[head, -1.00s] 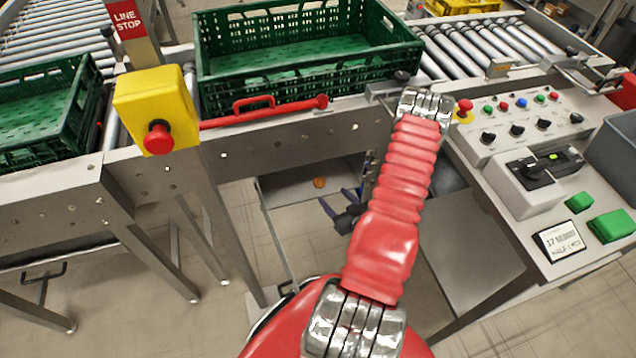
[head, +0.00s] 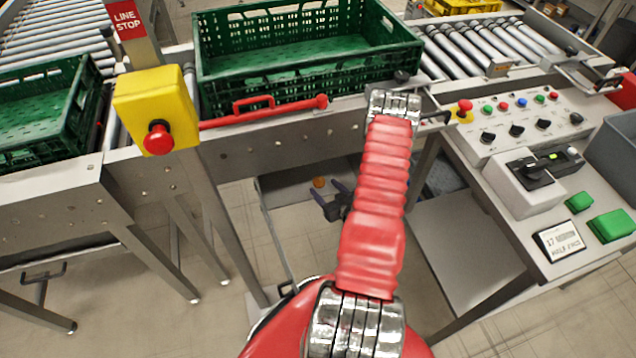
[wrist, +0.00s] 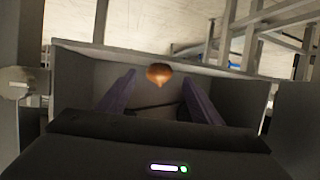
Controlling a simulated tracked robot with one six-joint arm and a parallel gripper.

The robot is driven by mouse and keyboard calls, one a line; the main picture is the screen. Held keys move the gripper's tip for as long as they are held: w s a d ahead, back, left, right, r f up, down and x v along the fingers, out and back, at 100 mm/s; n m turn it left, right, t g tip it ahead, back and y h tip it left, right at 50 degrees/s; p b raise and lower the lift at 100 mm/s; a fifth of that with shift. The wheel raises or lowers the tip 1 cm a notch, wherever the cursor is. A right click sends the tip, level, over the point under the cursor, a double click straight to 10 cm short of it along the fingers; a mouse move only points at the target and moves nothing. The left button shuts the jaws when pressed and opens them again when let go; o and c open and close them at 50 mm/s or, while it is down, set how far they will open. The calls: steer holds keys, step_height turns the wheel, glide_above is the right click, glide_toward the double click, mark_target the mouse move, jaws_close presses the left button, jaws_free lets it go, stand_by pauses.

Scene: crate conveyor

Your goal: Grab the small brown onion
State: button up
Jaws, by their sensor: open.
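The small brown onion (head: 319,182) lies in a grey tray (head: 290,192) under the conveyor frame, seen small in the head view. In the wrist view the onion (wrist: 159,74) is near the far wall of the tray (wrist: 85,70), ahead of and roughly centred between my fingers. My gripper (head: 328,198) has dark purple fingers and is just below and right of the onion in the head view. The gripper is also in the wrist view (wrist: 157,95), open with nothing between its fingers. My red arm hides part of the tray's right side.
Two green crates, one in the middle (head: 300,92) and one at left (head: 40,150), sit on the conveyor above. A yellow stop box (head: 158,105), a red handle bar (head: 265,112) and a control panel (head: 520,120) border the space. Metal legs (head: 230,240) stand left of the tray.

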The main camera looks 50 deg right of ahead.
mark_target(321, 184)
steer(key=shift+x, duration=1.95)
steer(key=shift+s, duration=0.1)
steer(key=shift+c, duration=0.4)
steer(key=c, duration=1.1)
